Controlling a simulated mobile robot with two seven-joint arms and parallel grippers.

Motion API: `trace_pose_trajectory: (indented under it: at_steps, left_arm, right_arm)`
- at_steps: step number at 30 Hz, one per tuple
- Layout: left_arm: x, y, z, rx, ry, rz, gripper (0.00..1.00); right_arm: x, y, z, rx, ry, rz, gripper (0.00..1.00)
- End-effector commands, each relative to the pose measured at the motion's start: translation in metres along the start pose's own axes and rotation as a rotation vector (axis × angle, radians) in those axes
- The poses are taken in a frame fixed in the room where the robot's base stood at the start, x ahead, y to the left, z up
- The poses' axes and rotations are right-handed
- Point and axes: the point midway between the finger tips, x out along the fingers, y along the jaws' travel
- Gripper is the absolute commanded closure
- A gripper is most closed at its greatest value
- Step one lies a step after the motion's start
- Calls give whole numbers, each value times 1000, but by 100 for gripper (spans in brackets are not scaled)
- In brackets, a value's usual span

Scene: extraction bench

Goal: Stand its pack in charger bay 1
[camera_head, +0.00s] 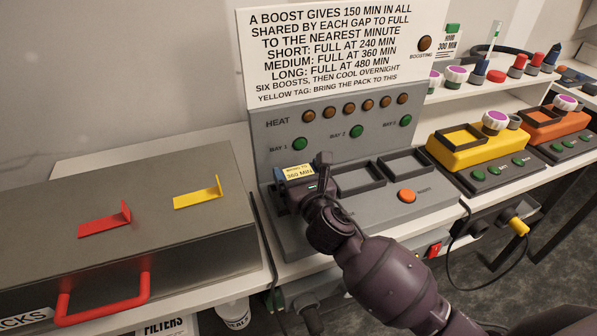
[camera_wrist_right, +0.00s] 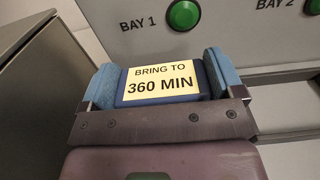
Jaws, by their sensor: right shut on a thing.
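The blue pack (camera_wrist_right: 120,97) bears a pale yellow tag reading "BRING TO 360 MIN" (camera_head: 298,172). My right gripper (camera_wrist_right: 160,88) is shut on it, one blue-padded finger on each side. In the head view my right gripper (camera_head: 305,190) is over the left end of the grey charger (camera_head: 345,222), below the "BAY 1" label (camera_head: 279,148). The gripper and wrist hide bay 1, so I cannot tell whether the pack is in the bay or just above it. The two frames to its right, bay 2 (camera_head: 360,179) and bay 3 (camera_head: 405,163), look empty. My left gripper is not in view.
A metal case (camera_head: 120,220) with red and yellow tabs and a red handle stands close on the left. An orange button (camera_head: 407,196) sits on the charger's front. Yellow (camera_head: 467,148) and orange (camera_head: 555,125) units stand to the right. A cable hangs below the bench.

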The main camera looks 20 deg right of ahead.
Motion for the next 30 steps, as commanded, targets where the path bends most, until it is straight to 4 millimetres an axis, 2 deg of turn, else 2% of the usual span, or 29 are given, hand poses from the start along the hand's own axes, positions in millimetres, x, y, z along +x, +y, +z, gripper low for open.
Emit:
trace_pose_trajectory:
  at_steps: [1, 2, 4, 14, 20, 30]
  left_arm:
    - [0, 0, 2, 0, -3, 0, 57]
    - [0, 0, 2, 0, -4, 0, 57]
    - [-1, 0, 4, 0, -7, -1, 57]
    - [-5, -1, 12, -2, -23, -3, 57]
    - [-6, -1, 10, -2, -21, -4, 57]
    - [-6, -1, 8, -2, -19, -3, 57]
  right_arm:
    - [0, 0, -1, 0, -2, 1, 55]
    - [0, 0, -2, 0, 1, 0, 10]
    - [0, 0, -2, 0, 1, 0, 0]
    - [-2, 0, 2, -2, 1, 0, 0]
    - [-31, 0, 1, -1, 2, 1, 0]
    - [-94, 0, 1, -1, 2, -1, 0]
